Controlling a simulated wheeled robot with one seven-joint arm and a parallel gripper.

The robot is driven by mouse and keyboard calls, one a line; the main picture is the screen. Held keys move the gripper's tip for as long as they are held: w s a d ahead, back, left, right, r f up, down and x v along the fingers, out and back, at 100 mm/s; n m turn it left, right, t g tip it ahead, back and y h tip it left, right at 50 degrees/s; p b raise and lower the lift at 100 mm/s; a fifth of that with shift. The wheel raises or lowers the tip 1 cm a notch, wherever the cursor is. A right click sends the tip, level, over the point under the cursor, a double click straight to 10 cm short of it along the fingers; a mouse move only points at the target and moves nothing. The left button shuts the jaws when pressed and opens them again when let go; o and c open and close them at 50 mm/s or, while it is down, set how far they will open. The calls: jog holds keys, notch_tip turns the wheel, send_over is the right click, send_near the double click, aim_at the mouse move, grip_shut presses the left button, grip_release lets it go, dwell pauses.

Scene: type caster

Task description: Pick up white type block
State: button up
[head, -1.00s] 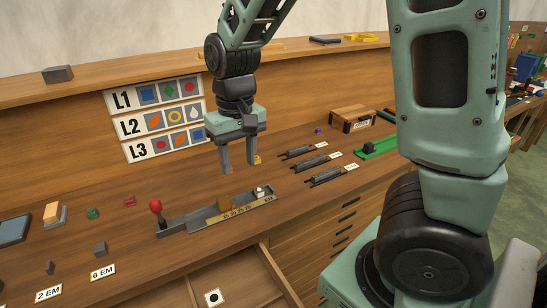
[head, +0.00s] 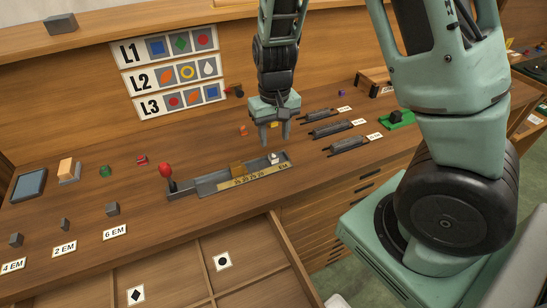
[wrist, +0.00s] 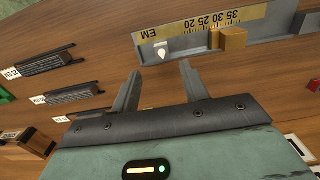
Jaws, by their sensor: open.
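The white type block (head: 273,157) sits in the right end of the grey composing stick (head: 200,188). In the wrist view the small white block (wrist: 161,50) is drop-shaped on top and lies ahead of the fingertips, against the stick's near inside. My gripper (head: 274,143) is open and empty just above and behind that end of the stick. In the wrist view the open fingers (wrist: 160,72) point toward the block, one on each side of its line, with a gap between. No contact with the block shows.
Several dark type holders (head: 330,130) lie to the right. An open drawer (head: 280,240) is in front. A sign board (head: 168,72) stands behind.

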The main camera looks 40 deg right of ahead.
aim_at(273, 155)
jog(key=shift+s+a+f, duration=0.1)
jog(key=shift+f, duration=1.35)
jog(key=shift+a+f, duration=0.1)
jog(key=shift+f, duration=1.35)
grip_shut()
